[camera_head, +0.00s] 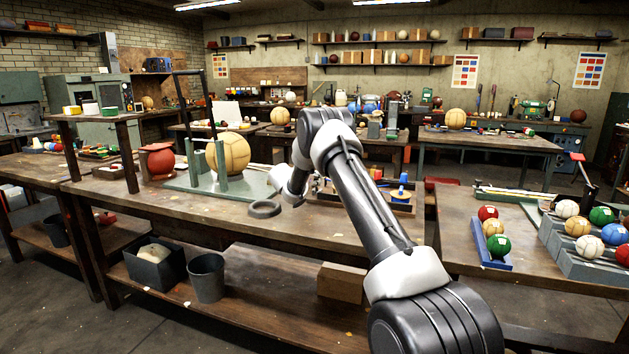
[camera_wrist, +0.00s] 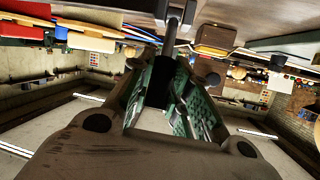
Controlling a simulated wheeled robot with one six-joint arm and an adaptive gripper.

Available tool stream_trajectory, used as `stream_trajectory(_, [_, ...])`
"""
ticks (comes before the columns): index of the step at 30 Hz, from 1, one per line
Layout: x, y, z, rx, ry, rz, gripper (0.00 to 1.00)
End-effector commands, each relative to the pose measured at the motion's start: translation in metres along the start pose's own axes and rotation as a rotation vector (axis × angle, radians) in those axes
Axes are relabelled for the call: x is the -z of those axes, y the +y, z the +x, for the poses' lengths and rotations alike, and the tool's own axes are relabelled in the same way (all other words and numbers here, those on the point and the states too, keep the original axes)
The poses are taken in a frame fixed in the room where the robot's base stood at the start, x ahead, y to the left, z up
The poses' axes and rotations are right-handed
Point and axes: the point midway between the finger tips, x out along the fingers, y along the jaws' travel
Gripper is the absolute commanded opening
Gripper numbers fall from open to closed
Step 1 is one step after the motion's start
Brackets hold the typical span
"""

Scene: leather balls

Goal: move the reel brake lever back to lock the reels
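My gripper (camera_wrist: 168,68) shows in the wrist view, with two dark fingers and green inner faces. A dark upright rod with a rounded end (camera_wrist: 173,28), possibly the brake lever, stands at the fingertips; I cannot tell whether they grip it. In the head view my arm reaches over the middle bench and hides my gripper. No brake lever can be made out there.
A right-hand bench carries racks of coloured balls (camera_head: 497,246). A gap separates the benches.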

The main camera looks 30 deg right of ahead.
Motion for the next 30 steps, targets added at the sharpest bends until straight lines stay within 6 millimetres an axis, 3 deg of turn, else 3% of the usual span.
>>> stream_trajectory(1, [-0.002, 0.0, 0.0, -0.001, -0.002, -0.001, 0.3])
stream_trajectory(3, [-0.001, 0.0, 0.0, -0.001, -0.002, -0.001, 0.41])
stream_trajectory(14, [0.0, 0.0, -0.003, 0.0, -0.001, -0.001, 0.41])
stream_trajectory(17, [0.0, -0.001, -0.015, 0.002, -0.002, -0.002, 0.41])
stream_trajectory(30, [0.0, -0.001, -0.105, 0.002, -0.002, -0.002, 0.41])
